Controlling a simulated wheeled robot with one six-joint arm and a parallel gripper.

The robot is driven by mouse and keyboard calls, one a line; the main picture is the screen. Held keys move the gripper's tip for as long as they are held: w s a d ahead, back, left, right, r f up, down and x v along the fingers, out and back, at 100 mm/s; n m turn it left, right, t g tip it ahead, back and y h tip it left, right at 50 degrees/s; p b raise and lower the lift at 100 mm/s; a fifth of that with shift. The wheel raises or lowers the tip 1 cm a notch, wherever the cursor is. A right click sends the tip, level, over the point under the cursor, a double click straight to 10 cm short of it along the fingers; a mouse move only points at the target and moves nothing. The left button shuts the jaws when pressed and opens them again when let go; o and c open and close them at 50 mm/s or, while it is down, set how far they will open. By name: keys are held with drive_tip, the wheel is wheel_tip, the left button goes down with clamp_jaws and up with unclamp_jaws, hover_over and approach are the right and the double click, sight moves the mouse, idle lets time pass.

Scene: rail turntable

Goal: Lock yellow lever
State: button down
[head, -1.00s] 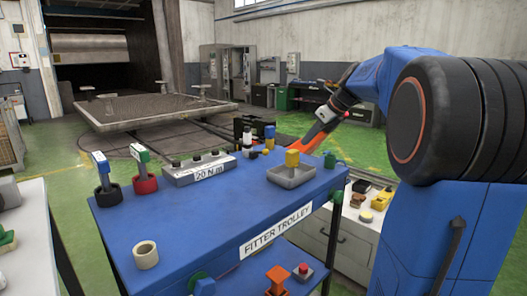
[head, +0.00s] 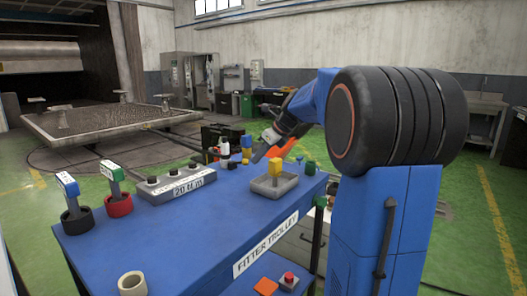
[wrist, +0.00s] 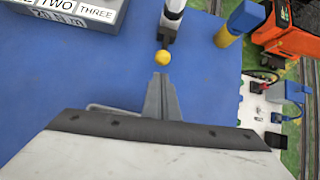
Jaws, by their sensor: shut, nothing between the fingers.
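A round yellow knob (wrist: 163,57) lies just ahead of my fingertips in the wrist view, at the foot of a white and black upright piece (wrist: 172,18). I cannot tell whether this knob belongs to the yellow lever. My gripper (wrist: 161,78) is shut and empty, apart from the knob in the picture. In the head view my gripper (head: 256,157) is above the far end of the blue trolley top (head: 215,220), beside a blue and yellow piece (head: 246,143). No lock can be made out for certain.
A 20 N m box (head: 177,184), red and black holders and a tape roll (head: 132,284) occupy the trolley. An orange machine (wrist: 285,25) with small fittings lies beyond its edge.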

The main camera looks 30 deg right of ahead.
sight(239, 163)
drive_tip(key=shift+x, duration=1.3)
drive_tip(key=shift+r, duration=0.1)
